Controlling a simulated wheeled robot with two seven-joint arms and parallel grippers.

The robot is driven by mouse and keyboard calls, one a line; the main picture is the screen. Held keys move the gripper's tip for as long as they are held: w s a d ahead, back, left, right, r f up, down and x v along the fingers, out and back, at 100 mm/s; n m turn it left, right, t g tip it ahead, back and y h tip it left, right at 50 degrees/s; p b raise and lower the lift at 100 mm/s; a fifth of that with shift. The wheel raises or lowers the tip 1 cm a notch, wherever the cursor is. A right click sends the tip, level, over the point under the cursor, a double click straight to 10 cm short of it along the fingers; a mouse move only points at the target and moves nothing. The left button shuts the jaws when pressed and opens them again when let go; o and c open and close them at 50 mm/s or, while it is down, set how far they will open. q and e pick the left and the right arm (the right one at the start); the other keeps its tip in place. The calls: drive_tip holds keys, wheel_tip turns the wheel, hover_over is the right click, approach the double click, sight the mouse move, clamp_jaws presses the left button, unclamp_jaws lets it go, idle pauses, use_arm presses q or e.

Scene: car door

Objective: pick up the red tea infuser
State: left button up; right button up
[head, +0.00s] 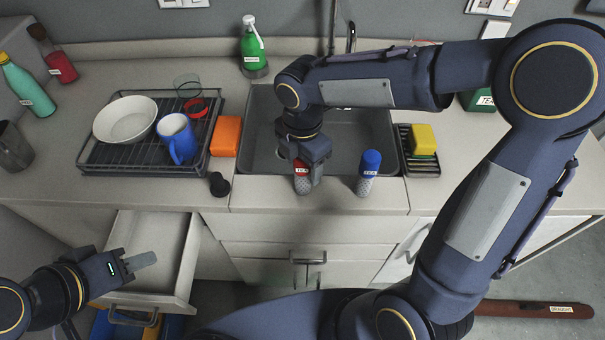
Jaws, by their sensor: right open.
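The red tea infuser (302,185) stands on the counter's front edge, just before the sink. It has a red, labelled upper part and a patterned grey lower part. My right gripper (309,174) is directly above it, pointing down, with its open fingers at the infuser's upper part. The gripper hides the infuser's top, and I cannot tell whether the fingers touch it. A similar blue tea infuser (369,164) stands a little to the right. My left gripper (146,260) is by the open drawer, far from the infusers; its finger gap is not clear.
A dish rack (93,165) with a white bowl (125,121) and blue mug (178,140) is left of the sink (262,158). An orange block (226,136) and black stopper (219,184) are nearby. The drawer (150,255) stands open at lower left.

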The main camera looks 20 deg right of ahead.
drive_tip(key=shift+c, duration=0.2)
drive_tip(key=c, duration=1.1)
drive_tip(key=shift+o, duration=0.2)
drive_tip(key=shift+r, duration=0.15)
